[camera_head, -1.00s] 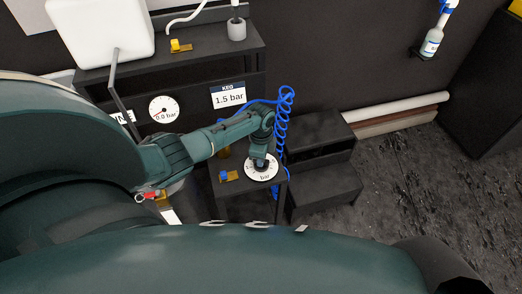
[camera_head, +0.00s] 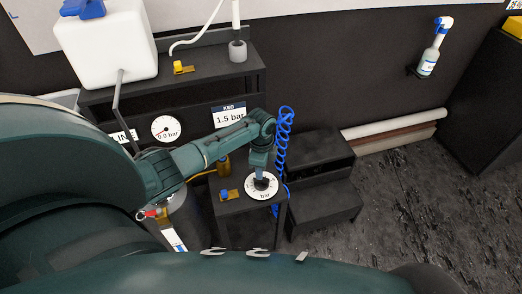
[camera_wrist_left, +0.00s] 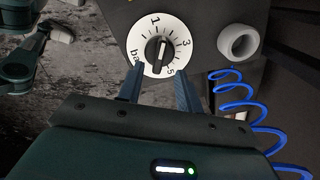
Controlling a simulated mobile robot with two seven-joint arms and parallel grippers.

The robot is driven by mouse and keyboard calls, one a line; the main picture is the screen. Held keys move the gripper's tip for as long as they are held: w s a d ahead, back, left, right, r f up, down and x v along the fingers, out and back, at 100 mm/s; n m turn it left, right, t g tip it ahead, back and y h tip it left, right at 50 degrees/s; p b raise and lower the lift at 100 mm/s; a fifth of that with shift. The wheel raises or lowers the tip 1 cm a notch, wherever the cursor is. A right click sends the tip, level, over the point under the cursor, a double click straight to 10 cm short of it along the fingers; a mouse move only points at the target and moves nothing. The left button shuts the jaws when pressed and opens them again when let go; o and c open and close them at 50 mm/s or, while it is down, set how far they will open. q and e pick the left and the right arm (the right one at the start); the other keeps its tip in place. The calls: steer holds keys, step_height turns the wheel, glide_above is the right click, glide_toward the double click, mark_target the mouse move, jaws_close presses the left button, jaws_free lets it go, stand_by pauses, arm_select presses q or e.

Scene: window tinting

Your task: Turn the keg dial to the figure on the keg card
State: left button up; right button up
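The keg card (camera_head: 229,117) reads 1.5 bar. The keg dial (camera_head: 268,194) is a round white face with a black knob on top of a dark box. In the left wrist view the dial (camera_wrist_left: 173,28) shows the figures 1, 3 and 5 and part of the word bar. Its black knob (camera_wrist_left: 157,53) has a white mark that seems to point between 1 and 3. My left gripper (camera_head: 262,181) is over the dial. In the wrist view its fingers (camera_wrist_left: 160,74) are apart, at the dial's lower edge on either side of the knob's line. My right gripper does not show.
A gauge (camera_head: 166,129) on the dark bench reads 0.0 bar. A yellow-handled valve (camera_head: 182,67) sits on the bench top. A blue valve (camera_head: 226,195) is left of the dial. A blue coiled hose (camera_head: 283,140) hangs close right of my left arm. Dark steps (camera_head: 322,203) stand further right.

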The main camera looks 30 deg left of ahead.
arm_select(q)
step_height(320, 180, up, 8)
steer(key=shift+p, duration=0.3)
stand_by(0.3)
steer(key=s+d+f+n+t+h, duration=0.1)
steer(key=s+d+f+n, duration=0.25)
steer(key=s+d, duration=0.85)
steer(key=s+a+r+n+t, duration=0.25)
steer(key=s+r+n, duration=0.65)
steer(key=s, duration=0.5)
steer(key=w+d+f+m+t+h, duration=0.1)
steer(key=w+d+f+t+h, duration=0.1)
steer(key=w+d+f+t, duration=0.4)
steer(key=shift+w+d+f+t, duration=0.15)
steer(key=shift+d+f+t, duration=0.15)
steer(key=shift+f+t, duration=0.3)
